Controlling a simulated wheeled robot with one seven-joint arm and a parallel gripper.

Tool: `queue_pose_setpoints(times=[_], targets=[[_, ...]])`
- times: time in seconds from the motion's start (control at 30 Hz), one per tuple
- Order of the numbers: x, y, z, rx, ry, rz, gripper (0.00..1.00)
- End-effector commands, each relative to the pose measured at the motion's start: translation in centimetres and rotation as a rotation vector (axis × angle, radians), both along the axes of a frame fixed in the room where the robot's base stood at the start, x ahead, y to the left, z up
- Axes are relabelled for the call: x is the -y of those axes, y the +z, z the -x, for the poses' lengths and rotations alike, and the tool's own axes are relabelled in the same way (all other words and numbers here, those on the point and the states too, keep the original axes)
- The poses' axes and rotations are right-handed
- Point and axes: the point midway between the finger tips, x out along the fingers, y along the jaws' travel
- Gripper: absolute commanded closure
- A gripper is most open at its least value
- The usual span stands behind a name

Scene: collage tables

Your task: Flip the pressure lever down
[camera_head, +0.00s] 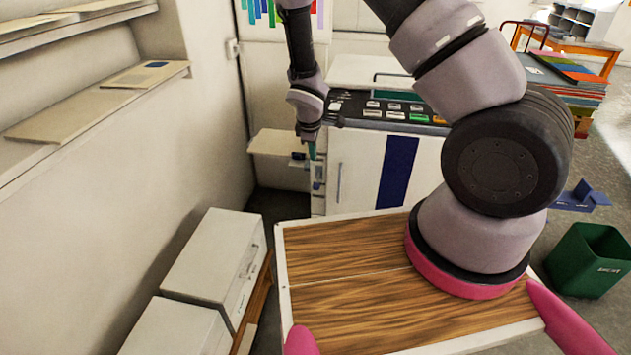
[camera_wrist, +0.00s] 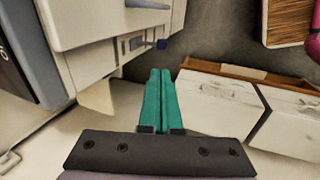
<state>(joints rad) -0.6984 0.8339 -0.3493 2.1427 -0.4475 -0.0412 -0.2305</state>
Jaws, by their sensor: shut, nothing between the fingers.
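The white machine (camera_head: 350,170) stands ahead, with a dark control panel on top and a blue stripe on its front. In the wrist view, a small grey lever with a dark blue knob (camera_wrist: 161,44) sticks out from a recessed plate on the machine's side. I cannot tell whether it is up or down. My gripper (camera_head: 312,156) has teal fingers pressed together with nothing between them, at the left side of the machine. In the wrist view, the fingertips (camera_wrist: 160,71) are just below the knob in the picture, apart from it. The head view shows the lever area small and partly hidden.
A beige side tray (camera_head: 272,144) juts from the machine's left. White boxes (camera_head: 212,255) stand along the left wall. My wood-topped base fills the foreground. A green bin (camera_head: 588,262) and blue scraps (camera_head: 582,197) are on the floor at right.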

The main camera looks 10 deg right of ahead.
Motion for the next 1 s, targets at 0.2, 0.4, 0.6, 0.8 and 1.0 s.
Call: queue_pose_setpoints(times=[0.2,0.4,0.6,0.8,1.0], targets=[[0.0,-2.1,-0.1,-0.009,0.033,0.015,1.0],[0.5,-5.4,-1.1,-0.009,0.031,0.016,1.0],[0.9,-9.5,-2.4,-0.009,0.03,0.015,1.0],[1.3,-12.7,-3.5,-0.008,0.028,0.014,1.0],[1.4,-14.1,-3.9,-0.008,0.03,0.013,1.0]])
